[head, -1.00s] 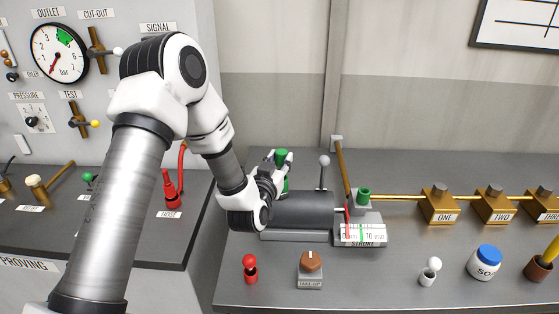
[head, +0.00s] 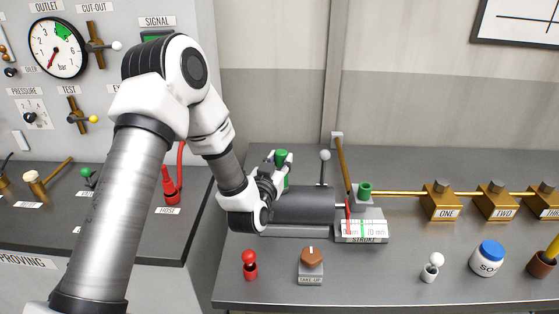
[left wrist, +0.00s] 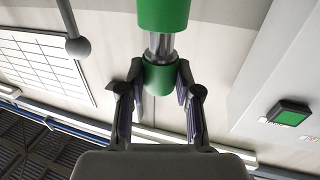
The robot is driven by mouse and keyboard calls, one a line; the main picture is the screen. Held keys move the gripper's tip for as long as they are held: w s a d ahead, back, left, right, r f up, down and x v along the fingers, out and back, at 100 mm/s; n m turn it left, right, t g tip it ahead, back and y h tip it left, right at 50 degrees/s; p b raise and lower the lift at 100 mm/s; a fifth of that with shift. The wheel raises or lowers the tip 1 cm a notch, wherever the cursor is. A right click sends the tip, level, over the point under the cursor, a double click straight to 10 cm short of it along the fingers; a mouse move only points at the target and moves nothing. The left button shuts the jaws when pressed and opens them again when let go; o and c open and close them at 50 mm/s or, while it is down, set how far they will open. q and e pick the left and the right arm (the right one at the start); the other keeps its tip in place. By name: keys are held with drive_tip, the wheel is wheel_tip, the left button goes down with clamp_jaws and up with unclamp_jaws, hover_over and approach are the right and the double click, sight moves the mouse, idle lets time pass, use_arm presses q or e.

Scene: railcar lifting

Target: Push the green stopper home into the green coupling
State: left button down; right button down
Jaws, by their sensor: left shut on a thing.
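The green stopper (head: 281,156) is a green knob on a metallic shank. My left gripper (head: 277,164) is shut on the knob; the left wrist view shows the two fingers (left wrist: 160,85) on either side of the knob (left wrist: 160,76). The green coupling (left wrist: 164,12) is a wider green cylinder at the top of that view. The bare shank (left wrist: 160,45) shows between knob and coupling, in line with both. How deep the shank sits inside the coupling is hidden. In the head view the coupling is mostly behind my gripper. My right gripper is not in view.
A dark cylinder (head: 303,204) lies beside my left gripper, with a ball-topped lever (head: 324,156) close to the right. A stroke scale (head: 362,229) and another green fitting (head: 365,190) stand further right.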

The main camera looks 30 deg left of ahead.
use_arm(q)
drive_tip(key=shift+f+b, duration=0.8)
drive_tip(key=shift+f, duration=0.25)
drive_tip(key=c, duration=0.7)
unclamp_jaws()
drive_tip(key=v, duration=0.7)
drive_tip(key=shift+s+d, duration=0.1)
drive_tip(key=shift+s, duration=0.15)
